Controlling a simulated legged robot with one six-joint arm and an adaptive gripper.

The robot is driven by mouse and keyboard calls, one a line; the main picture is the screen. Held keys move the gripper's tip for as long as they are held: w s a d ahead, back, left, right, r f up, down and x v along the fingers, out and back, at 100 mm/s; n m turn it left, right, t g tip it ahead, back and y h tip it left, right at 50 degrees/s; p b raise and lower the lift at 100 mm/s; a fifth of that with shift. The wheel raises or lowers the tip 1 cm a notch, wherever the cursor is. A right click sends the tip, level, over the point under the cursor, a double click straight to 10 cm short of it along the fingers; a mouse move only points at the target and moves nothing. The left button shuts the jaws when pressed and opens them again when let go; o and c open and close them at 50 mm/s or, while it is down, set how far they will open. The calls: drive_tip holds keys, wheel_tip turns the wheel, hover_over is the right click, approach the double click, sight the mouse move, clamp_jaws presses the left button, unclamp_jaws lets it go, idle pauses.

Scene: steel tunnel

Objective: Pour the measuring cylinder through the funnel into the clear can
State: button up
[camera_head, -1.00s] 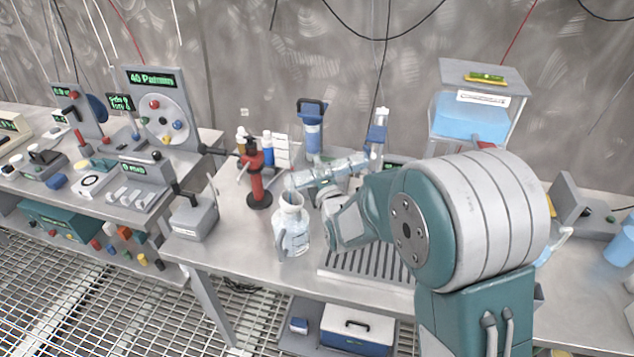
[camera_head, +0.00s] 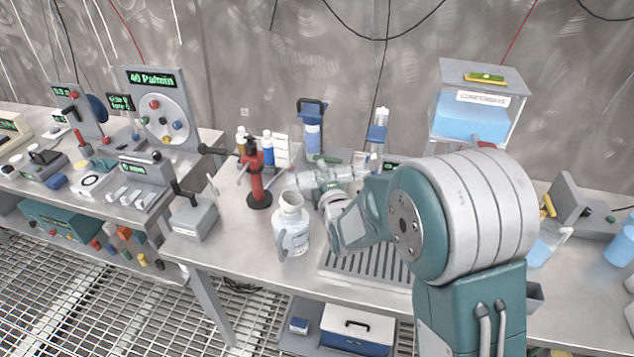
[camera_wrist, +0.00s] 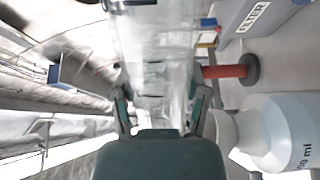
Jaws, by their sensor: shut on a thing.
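The measuring cylinder (camera_head: 318,178) is clear and lies almost level in my gripper (camera_head: 334,188), its left end a little lower. That end is close above and to the right of the clear can's mouth. The clear can (camera_head: 292,238) stands upright on the bench, with a pale funnel-like top (camera_head: 291,203). In the wrist view, the cylinder (camera_wrist: 155,45) runs up between my gripper's fingers (camera_wrist: 160,103), which are shut on it. The can (camera_wrist: 288,132) shows at the lower right there. I cannot tell whether liquid is flowing.
A red stand (camera_head: 257,180) with side arms is left of the can. A grey box (camera_head: 193,218) stands at the bench's left end. A ribbed drain tray (camera_head: 365,266) lies in front of my arm. Bottles and a blue-liquid tank (camera_head: 468,117) stand behind.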

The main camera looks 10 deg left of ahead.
drive_tip(key=shift+f+m, duration=0.1)
drive_tip(key=shift+m, duration=0.2)
drive_tip(key=m, duration=0.2)
drive_tip(key=f+m, duration=0.1)
drive_tip(key=m, duration=0.2)
drive_tip(key=shift+f, duration=0.2)
drive_tip(key=shift+d, duration=0.1)
drive_tip(key=m, duration=0.2)
drive_tip(key=a+r+m, duration=0.1)
drive_tip(key=m, duration=0.1)
drive_tip(key=a+m, duration=0.1)
drive_tip(key=m, duration=0.1)
drive_tip(key=shift+s+r, duration=0.4)
drive_tip(key=shift+r, duration=0.1)
drive_tip(key=shift+s+a+r+m, duration=0.25)
drive_tip(key=shift+a+r+m, duration=0.3)
drive_tip(key=shift+r+m, duration=0.75)
drive_tip(key=shift+s+a+r+m, duration=0.3)
drive_tip(key=shift+a+r+m, duration=0.35)
drive_tip(key=shift+r, duration=1.15)
drive_tip(key=shift+s+a+r+m, duration=0.25)
drive_tip(key=shift+a+r+m, duration=0.25)
drive_tip(key=shift+r+m, duration=0.8)
drive_tip(key=shift+r+n, duration=0.25)
drive_tip(key=shift+r, duration=0.1)
